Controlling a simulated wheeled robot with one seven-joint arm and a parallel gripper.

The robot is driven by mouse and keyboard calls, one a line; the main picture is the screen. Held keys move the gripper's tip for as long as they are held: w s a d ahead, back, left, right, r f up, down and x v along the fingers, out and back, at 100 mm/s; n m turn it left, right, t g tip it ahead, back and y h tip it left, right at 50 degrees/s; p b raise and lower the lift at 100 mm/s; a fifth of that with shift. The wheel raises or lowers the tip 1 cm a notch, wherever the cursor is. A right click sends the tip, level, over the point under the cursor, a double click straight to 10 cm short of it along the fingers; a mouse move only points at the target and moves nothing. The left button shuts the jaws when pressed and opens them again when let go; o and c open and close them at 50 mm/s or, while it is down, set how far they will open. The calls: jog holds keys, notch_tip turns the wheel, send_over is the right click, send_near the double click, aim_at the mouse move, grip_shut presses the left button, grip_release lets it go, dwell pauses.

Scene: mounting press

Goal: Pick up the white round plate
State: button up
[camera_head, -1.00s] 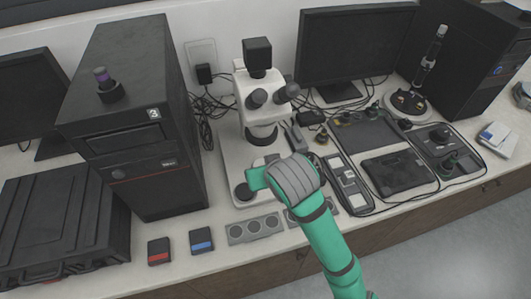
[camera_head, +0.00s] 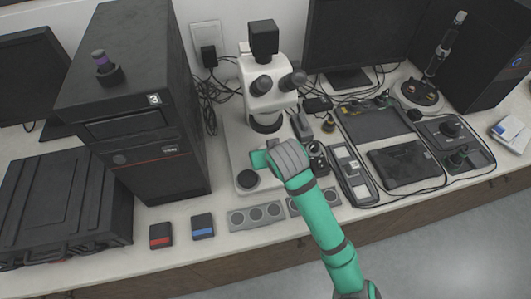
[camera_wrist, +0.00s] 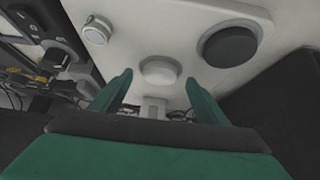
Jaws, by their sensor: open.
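In the wrist view, the white round plate (camera_wrist: 160,70) lies on the white microscope base (camera_wrist: 140,18). It appears between and slightly beyond my open fingers (camera_wrist: 157,82), with nothing visibly held. I cannot tell whether the fingers touch the base. In the head view, my green gripper (camera_head: 261,159) is over the front part of the microscope base (camera_head: 233,150), close to the black disc (camera_head: 247,180). My arm and gripper hide the white round plate there.
The microscope (camera_head: 264,92) rises behind my gripper. A black computer tower (camera_head: 150,120) stands to the left. Grey trays with round wells (camera_head: 257,216) lie in front, and a long device (camera_head: 352,175) lies to the right. Red (camera_head: 160,235) and blue (camera_head: 203,226) marked boxes sit front left.

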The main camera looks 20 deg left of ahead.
jog(key=shift+w+a+f, duration=0.25)
jog(key=shift+w+f, duration=0.2)
jog(key=shift+f, duration=0.1)
jog(key=c, duration=1.1)
jog(key=shift+r, duration=0.15)
